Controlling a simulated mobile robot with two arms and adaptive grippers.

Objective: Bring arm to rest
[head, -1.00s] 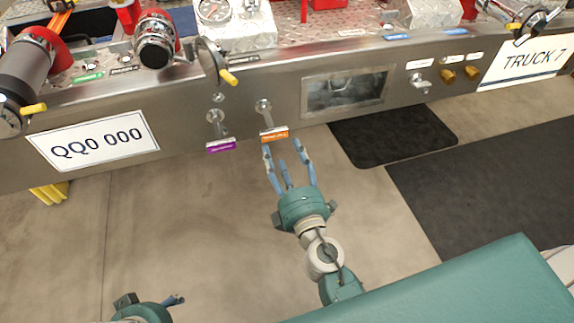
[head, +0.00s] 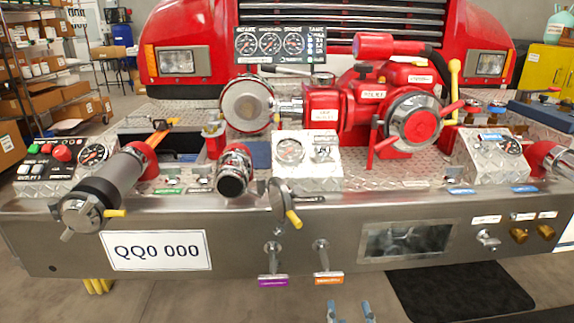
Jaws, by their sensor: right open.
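My right gripper (head: 350,312) shows only as blue fingertips at the bottom edge of the head view. The fingertips are spread apart with nothing visible between them. They are below and slightly right of the orange-tagged pull handle (head: 328,279), with a visible gap in the picture. The rest of my right arm is below the frame. A purple-tagged pull handle (head: 272,281) hangs to the left of the orange one. My left gripper is out of view.
The steel truck bumper (head: 90,281) spans the view, carrying a red pump (head: 341,112), gauges, valves and a capped hose pipe (head: 113,177). A black mat (head: 460,292) lies on the floor at lower right. Shelves with boxes (head: 30,85) stand at left.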

